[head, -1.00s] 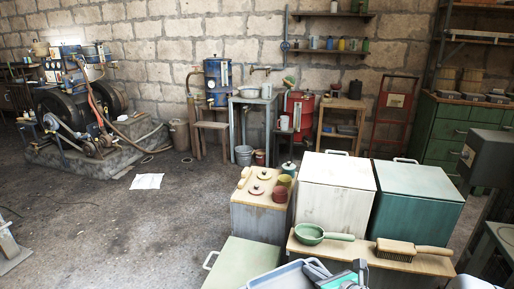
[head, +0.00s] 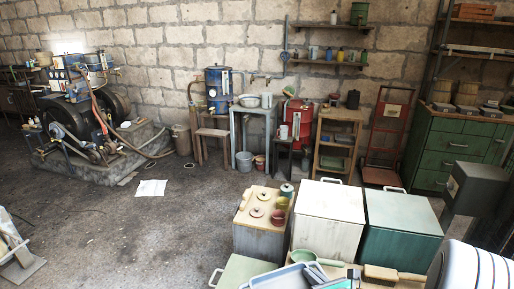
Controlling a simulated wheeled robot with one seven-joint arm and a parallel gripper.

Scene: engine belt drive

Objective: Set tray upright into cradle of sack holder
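A pale blue-grey tray (head: 270,280) shows at the bottom edge, cut off by the frame. Its raised rim is visible, and grey and teal items (head: 328,274) lie in or against it; I cannot tell which. The tray appears to lie flat. I cannot pick out the sack holder or its cradle for certain; a pale angled stand (head: 18,262) is cut off at the lower left. My gripper is not in view; a white ribbed part at the lower right looks like my arm.
A white bin (head: 328,218) and a green-white bin (head: 400,232) stand beyond the tray. A brush (head: 382,274) lies on a bench at their front. A box with pots (head: 262,222) stands left of them. Open floor (head: 130,235) lies to the left, before the engine (head: 85,125).

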